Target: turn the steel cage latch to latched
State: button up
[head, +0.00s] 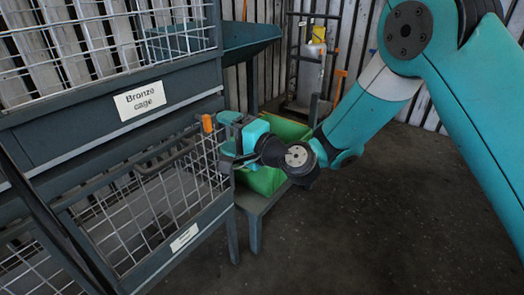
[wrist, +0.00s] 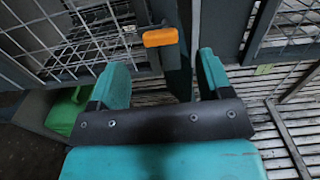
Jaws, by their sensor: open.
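The orange latch handle (head: 207,123) sits at the upper right corner of the lower cage's wire front (head: 170,190). The label on this cage is too small to read. In the wrist view the latch handle (wrist: 160,37) is a short orange bar lying crosswise near a dark post. I cannot tell whether it is latched. My gripper (head: 228,135) is just right of the latch. In the wrist view my gripper (wrist: 162,62) is open and empty, its two teal fingers apart. The handle lies beyond the fingertips, between their lines, and appears not touched.
A cage labelled "Bronze cage" (head: 139,99) is above. A dark pull handle (head: 165,157) is on the lower front. A green bin (head: 262,180) on a low stand is behind and below my gripper. A hand truck (head: 312,60) stands at the back wall. The floor at right is clear.

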jog(key=b+v, duration=0.4)
jog(key=v, duration=0.6)
jog(key=shift+s+d, duration=0.2)
jog(key=shift+d, duration=0.05)
jog(key=s+r+n+g+h, duration=0.2)
jog(key=s+n+g, duration=0.7)
jog(key=s+n, duration=0.35)
jog(key=s+d+f+n+g+h, duration=0.2)
jog(key=s+d+h, duration=0.65)
jog(key=d, duration=0.25)
notch_tip(320, 180, up, 30)
jog(key=s+d+p, duration=0.1)
jog(key=p, duration=2.8)
jog(key=shift+s+d+r+p, duration=0.2)
jog(key=shift+s+r+p, duration=0.05)
jog(key=shift+s+p, duration=0.1)
